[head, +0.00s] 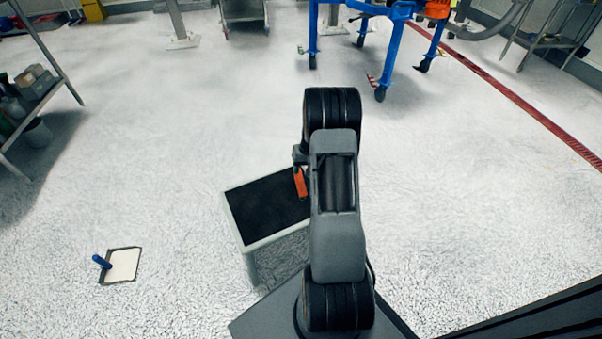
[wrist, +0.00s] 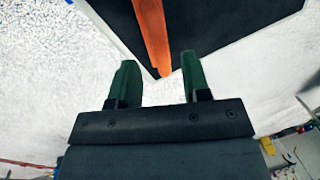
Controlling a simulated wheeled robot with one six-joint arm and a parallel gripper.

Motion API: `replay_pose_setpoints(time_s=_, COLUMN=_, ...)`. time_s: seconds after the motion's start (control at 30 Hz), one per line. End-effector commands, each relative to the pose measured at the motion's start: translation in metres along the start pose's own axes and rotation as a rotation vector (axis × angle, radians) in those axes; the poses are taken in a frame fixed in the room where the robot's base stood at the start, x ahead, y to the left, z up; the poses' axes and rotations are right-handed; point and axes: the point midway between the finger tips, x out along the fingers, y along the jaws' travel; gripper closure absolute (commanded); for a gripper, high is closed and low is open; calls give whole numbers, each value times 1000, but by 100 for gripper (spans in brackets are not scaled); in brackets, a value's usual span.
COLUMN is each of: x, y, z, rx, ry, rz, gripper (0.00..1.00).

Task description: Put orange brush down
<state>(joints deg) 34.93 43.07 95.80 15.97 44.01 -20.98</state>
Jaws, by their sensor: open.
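The orange brush (head: 300,182) shows in the head view at the right part of the black-topped table (head: 258,206), beside my arm. In the wrist view the orange brush (wrist: 153,35) runs down from the top edge over the dark surface, and its near end lies just ahead of the gap between my fingers. My gripper (wrist: 158,75) has two green fingers set apart, with nothing between them. In the head view my arm hides the gripper's fingers and part of the table. The far end of the brush is cut off in the wrist view.
A dustpan-like white plate with a blue handle (head: 122,265) lies on the floor at left. A blue wheeled frame (head: 385,40) stands at the back. A shelf (head: 30,100) with boxes is at far left. The floor around the table is mostly clear.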

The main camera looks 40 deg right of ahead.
Motion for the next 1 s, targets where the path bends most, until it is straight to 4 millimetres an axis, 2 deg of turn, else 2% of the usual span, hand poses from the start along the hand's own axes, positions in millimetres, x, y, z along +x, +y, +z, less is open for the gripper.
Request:
replay_pose_setpoints(time_s=0.03, x=-15, y=-1, z=0, rx=0, ry=3, rz=0, gripper=56)
replay_pose_setpoints(time_s=0.1, x=-28, y=-1, z=0, rx=1, ry=2, rz=0, gripper=56)
replay_pose_setpoints(time_s=0.4, x=-65, y=0, z=0, rx=1, ry=1, rz=0, gripper=56)
replay_pose_setpoints(time_s=0.6, x=-72, y=0, z=0, rx=0, ry=0, rz=0, gripper=56)
replay_pose_setpoints(time_s=1.0, x=-72, y=0, z=0, rx=1, ry=0, rz=0, gripper=56)
